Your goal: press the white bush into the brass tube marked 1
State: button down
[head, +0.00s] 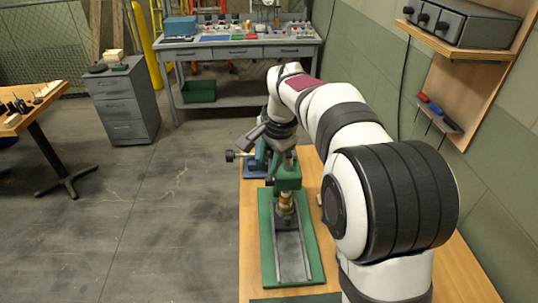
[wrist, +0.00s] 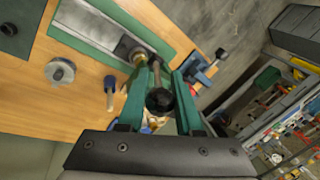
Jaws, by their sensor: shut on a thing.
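A green press (head: 287,178) stands on a green base plate (head: 267,255) on the wooden bench. A small brass tube (head: 286,202) is upright under the press; its brass also shows in the wrist view (wrist: 139,57). I cannot read a number on it. The white bush cannot be made out. My gripper (wrist: 166,76) has its green fingers on either side of a black ball knob (wrist: 160,101), which seems to end the press lever. The fingers are shut on it, above and behind the brass tube. In the head view the fingertips are hard to make out.
A blue fixture (wrist: 196,70) sits on the bench near the press. A grey round part (wrist: 60,71) and a blue-handled tool (wrist: 109,91) lie on the wood. A wall shelf (head: 465,45) is at the right. Open floor (head: 150,235) lies left of the bench.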

jog(key=s+f+t, duration=0.1)
jog(key=s+f, duration=0.4)
jog(key=s, duration=0.1)
dwell(0.4)
jog(key=shift+d, duration=0.15)
dwell(0.9)
jog(key=c, duration=0.6)
grip_release()
jog(key=shift+r, duration=0.1)
